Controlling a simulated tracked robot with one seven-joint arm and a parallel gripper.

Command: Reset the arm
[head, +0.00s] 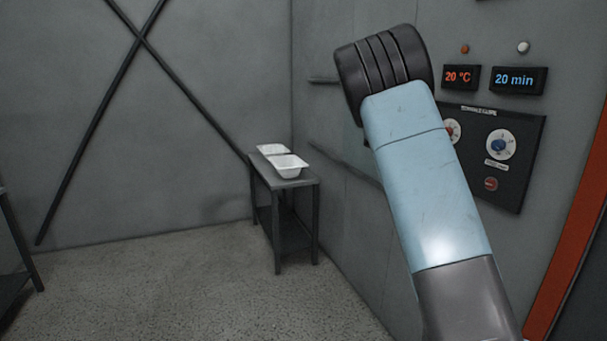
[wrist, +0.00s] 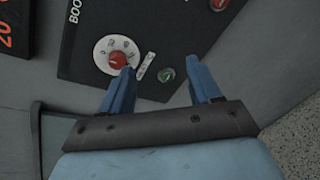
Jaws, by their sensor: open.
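My gripper (wrist: 162,88) shows in the wrist view with its two blue fingers apart and nothing between them. Its fingertips are in front of the lower edge of a dark control panel (wrist: 82,62), near a red knob (wrist: 117,60) on a white dial and a green button (wrist: 166,75). I cannot tell whether a finger touches the panel. In the head view my arm is raised in front of the same wall, and its blue link and dark ribbed joint cover part of the control panel (head: 530,130). The gripper itself is hidden there.
A blue knob (head: 499,145) and a red button (head: 491,184) are on the panel. Displays above read 20 °C (head: 461,77) and 20 min (head: 515,80). A small dark table (head: 306,182) by the wall bears two white tubs (head: 287,166).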

